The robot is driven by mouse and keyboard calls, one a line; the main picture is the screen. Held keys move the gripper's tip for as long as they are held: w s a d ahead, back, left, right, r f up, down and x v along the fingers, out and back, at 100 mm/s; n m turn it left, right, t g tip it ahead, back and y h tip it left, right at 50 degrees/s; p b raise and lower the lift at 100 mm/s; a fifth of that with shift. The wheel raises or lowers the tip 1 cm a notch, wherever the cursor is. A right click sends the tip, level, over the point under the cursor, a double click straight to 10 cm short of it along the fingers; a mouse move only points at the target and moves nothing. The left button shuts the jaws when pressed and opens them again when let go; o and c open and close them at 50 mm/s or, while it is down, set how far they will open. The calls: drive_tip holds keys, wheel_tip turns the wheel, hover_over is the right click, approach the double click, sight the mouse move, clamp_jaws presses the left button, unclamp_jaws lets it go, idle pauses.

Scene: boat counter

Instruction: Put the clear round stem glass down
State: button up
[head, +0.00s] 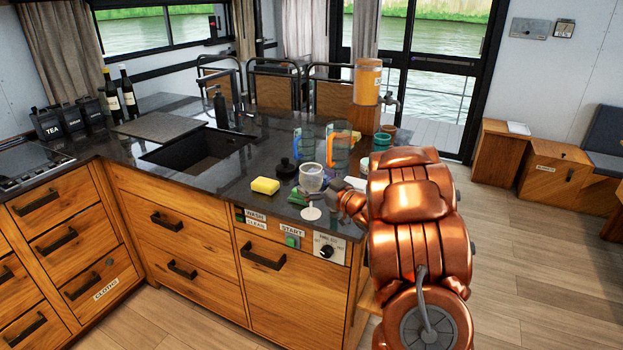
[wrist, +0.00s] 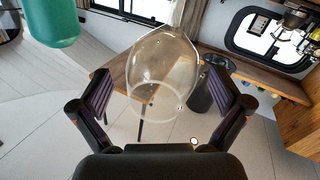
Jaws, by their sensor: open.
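The clear round stem glass (head: 312,178) stands upright near the counter's front edge in the head view. Its pale foot (head: 311,213) shows just above that edge; I cannot tell for certain whether it touches the counter. My gripper (head: 343,200) is to the right of the glass, at about stem and lower bowl height, partly hidden by my copper arm. In the wrist view the clear bowl (wrist: 162,70) is between and beyond the two spread fingers of my gripper (wrist: 158,92). Gaps show on both sides of it. The fingers are open.
A yellow sponge (head: 265,186) and a black knobbed object (head: 286,168) are left of the glass. Pitchers with blue (head: 298,146) and orange handles (head: 345,132) stand behind it. A teal cup (head: 381,141) is close behind my arm. The sink (head: 205,148) is farther left.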

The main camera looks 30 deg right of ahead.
drive_tip(key=shift+w+a, duration=0.15)
drive_tip(key=shift+w, duration=0.55)
drive_tip(key=c, duration=1.4)
drive_tip(key=shift+r, duration=0.1)
